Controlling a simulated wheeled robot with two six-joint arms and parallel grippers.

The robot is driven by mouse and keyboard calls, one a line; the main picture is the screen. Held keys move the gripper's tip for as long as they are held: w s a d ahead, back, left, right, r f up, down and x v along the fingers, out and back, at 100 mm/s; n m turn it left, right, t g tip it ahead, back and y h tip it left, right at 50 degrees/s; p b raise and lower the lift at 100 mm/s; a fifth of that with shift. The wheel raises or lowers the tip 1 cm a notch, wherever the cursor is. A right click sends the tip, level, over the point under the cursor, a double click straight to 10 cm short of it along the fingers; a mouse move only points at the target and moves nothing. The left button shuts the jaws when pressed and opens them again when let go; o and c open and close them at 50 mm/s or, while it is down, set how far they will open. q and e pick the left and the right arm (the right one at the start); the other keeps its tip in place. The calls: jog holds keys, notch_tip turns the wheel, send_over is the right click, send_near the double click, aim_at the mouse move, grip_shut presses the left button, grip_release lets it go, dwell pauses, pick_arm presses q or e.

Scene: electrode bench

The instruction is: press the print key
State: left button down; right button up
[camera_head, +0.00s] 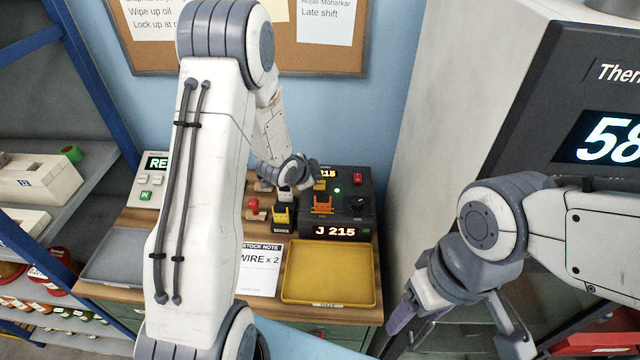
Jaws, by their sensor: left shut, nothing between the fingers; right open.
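No key label that I can read says print. A beige console (149,177) with a partly hidden "RE" display and small light and green keys stands at the bench's back left, partly behind my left arm. A dark machine (336,216) reading "J 215" stands right of centre, with orange and yellow parts, a red switch, a dark knob and a small green key (366,231) at its front right. My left gripper (286,192) is shut and empty, pointing down at the machine's left side; its tips are hard to make out. My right gripper (456,338) is open and empty, low at right.
A yellow tray (290,296) and a grey tray (100,277) lie at the bench front, with a stock note (260,262) between. A red-knobbed lever (253,206) and a yellow-black block (281,217) stand near my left gripper. A large cabinet (450,100) bounds the right, shelves the left.

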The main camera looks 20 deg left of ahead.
dwell(0.8)
pick_arm(q)
jog(key=shift+f+b, duration=0.45)
jog(key=shift+b, duration=0.05)
jog(key=shift+f+b, duration=0.4)
jog(key=shift+b, duration=0.05)
dwell(0.5)
jog(key=shift+r, duration=0.1)
jog(key=shift+r+p, duration=0.6)
jog(key=shift+r, duration=0.15)
jog(key=shift+r+p, duration=1.95)
jog(key=shift+r, duration=0.6)
jog(key=shift+d, duration=0.1)
